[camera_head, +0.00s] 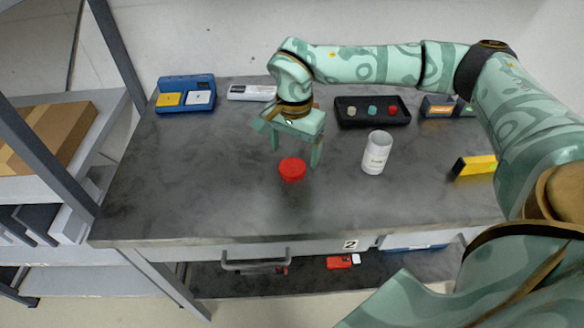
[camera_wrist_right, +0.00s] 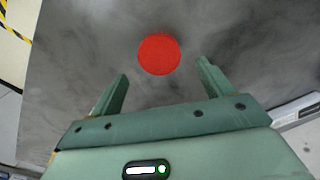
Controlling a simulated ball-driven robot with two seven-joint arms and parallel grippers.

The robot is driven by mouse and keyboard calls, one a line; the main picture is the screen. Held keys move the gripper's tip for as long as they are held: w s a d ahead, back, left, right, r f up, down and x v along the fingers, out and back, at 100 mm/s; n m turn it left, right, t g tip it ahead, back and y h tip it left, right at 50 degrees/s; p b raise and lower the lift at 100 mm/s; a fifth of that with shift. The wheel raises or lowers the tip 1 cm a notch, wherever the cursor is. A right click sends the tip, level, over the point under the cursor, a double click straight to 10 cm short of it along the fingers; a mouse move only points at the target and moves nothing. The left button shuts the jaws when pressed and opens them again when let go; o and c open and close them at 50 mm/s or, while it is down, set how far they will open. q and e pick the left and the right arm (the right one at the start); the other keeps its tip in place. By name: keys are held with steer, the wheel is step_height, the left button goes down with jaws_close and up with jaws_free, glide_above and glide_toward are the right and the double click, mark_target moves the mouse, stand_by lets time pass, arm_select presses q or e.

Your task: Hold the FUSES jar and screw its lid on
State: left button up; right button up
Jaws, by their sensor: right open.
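A red round lid (camera_head: 292,169) lies on the grey cart top, left of a white jar with lettering on its side (camera_head: 376,153). The jar stands upright and its top shows no lid; the lettering is too small to read surely. My right gripper (camera_head: 295,157) is open and empty, pointing down at the lid, its fingers behind and above it. In the right wrist view the lid (camera_wrist_right: 159,54) lies just beyond the open fingertips (camera_wrist_right: 162,70), between their lines and apart from them. My left gripper is not in view.
A blue box with yellow and white cards (camera_head: 186,94) and a white box (camera_head: 251,92) stand at the back left. A black tray with small round pieces (camera_head: 372,111) is at the back. A yellow-black block (camera_head: 476,166) lies at right. The front left cart top is clear.

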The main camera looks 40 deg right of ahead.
mark_target(293, 165)
step_height(293, 165, down, 4)
steer(key=shift+f+b, duration=0.1)
steer(key=shift+b, duration=0.5)
steer(key=shift+a, duration=0.1)
steer(key=c, duration=1)
steer(key=shift+c, duration=0.3)
